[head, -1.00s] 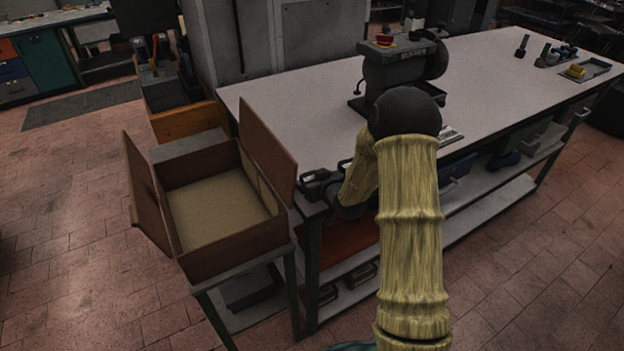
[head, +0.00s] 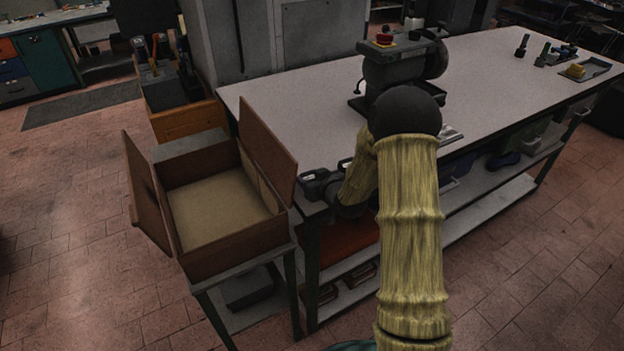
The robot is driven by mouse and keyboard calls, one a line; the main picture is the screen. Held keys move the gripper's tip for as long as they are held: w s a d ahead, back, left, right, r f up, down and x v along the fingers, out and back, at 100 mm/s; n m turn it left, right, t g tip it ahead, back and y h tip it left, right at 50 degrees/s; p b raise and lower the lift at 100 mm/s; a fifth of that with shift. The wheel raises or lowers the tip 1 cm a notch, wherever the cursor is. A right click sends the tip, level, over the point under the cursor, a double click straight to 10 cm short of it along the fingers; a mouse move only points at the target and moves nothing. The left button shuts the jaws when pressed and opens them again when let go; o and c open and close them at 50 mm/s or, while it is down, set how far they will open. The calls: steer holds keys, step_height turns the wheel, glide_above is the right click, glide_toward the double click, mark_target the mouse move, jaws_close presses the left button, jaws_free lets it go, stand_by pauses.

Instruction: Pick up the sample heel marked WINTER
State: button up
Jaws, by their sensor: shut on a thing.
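My gripper (head: 312,185) is at the left end of the white-topped bench, low over its front corner. It is dark and small here, and my wrist and sleeved arm partly cover it. It is shut on a dark sample heel (head: 308,176) with a small pale label. The label is too small to read, so I cannot tell whether it says WINTER. Another pale label (head: 344,163) shows just behind my wrist; the thing it is on is mostly hidden. I cannot tell whether the held heel is clear of the bench top.
A dark press (head: 392,72) with a red button stands mid-bench behind my arm. A tray (head: 590,70) lies at the far right. The bench's left rear is clear.

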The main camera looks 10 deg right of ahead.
step_height(320, 180, up, 18)
stand_by(0.5)
steer(key=shift+f, duration=0.1)
stand_by(0.5)
